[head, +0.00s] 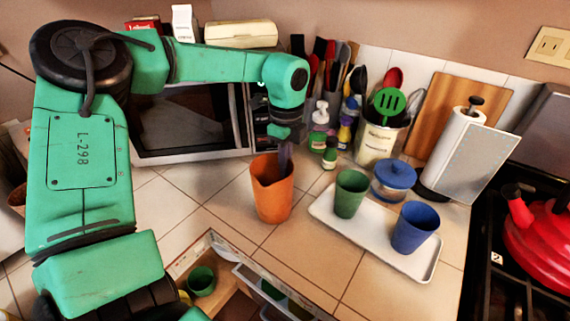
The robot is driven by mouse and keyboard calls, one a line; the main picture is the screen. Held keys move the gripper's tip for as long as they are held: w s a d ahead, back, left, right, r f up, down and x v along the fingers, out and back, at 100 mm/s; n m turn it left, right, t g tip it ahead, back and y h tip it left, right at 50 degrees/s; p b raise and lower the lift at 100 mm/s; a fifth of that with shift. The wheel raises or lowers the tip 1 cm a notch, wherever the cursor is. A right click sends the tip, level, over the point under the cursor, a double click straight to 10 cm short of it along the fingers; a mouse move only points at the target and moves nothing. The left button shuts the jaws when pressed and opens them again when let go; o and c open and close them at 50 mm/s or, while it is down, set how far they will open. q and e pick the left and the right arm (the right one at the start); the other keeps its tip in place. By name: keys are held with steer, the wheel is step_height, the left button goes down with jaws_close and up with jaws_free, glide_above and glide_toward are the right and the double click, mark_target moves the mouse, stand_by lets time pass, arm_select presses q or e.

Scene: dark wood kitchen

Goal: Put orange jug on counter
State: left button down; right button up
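The orange jug (272,192) is upright at the middle of the tiled counter (222,205), left of the white tray. Its base looks to be at the counter surface, though a small gap cannot be ruled out. My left gripper (286,153) points down from above, with its dark fingers at the jug's back right rim. The fingers overlap in this view, so whether they pinch the jug wall is hidden. My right gripper is not in view.
A white tray (375,238) holds a green cup (350,193) and a blue cup (413,228). Behind are a blue-lidded jar (394,180), bottles and a utensil crock (376,143). An open drawer (232,282) is below. A red kettle (540,240) is at right.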

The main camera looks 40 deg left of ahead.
arm_select(q)
steer(key=c, duration=1.1)
jaws_free()
step_height(320, 180, up, 12)
steer(key=shift+w+r+b, duration=0.1)
steer(key=shift+w+b, duration=0.05)
steer(key=shift+b, duration=0.5)
